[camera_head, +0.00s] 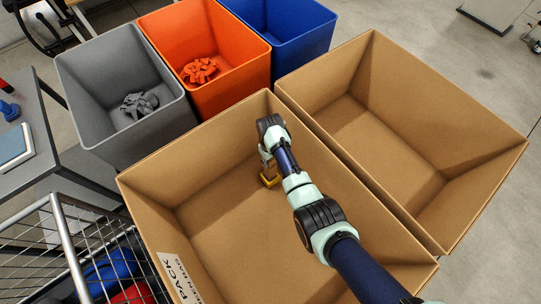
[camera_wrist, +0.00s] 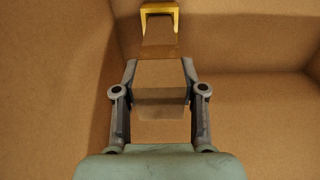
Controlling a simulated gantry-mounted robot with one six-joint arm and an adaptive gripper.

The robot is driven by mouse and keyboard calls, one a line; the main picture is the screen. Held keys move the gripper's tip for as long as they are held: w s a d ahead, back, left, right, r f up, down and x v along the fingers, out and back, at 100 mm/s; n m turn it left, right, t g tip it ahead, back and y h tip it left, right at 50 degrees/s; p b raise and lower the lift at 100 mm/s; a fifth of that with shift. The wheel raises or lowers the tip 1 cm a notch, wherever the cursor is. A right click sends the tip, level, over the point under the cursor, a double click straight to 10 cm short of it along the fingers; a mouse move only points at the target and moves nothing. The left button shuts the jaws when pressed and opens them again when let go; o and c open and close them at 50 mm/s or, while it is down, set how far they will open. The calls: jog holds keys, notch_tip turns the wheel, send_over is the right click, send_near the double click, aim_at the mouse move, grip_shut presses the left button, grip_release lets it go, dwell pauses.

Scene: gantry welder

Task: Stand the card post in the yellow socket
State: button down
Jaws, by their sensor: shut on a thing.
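The card post (camera_wrist: 160,75) is a plain brown block between the two fingers of my gripper (camera_wrist: 160,92) in the wrist view. My gripper is shut on it. The yellow socket (camera_wrist: 159,9) shows at the top of the wrist view, just beyond the fingertips, as a U-shaped yellow edge with brown between its sides. In the head view the socket (camera_head: 270,181) is partly seen at my gripper (camera_head: 266,162), low inside the left cardboard box. The arm hides the post there. I cannot tell whether the post touches the socket or is inside it.
The left cardboard box (camera_head: 215,235) has tall walls around my gripper and a PACK label. An empty cardboard box (camera_head: 440,150) stands to its right. Grey (camera_head: 85,105), orange (camera_head: 235,80) and blue (camera_head: 290,30) bins stand behind. A wire cage (camera_head: 75,240) is at lower left.

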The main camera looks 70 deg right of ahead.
jog(key=shift+f+b, duration=0.5)
jog(key=shift+f, duration=0.2)
jog(key=c, duration=0.6)
grip_release()
notch_tip(320, 180, up, 12)
jog(key=shift+r, duration=0.1)
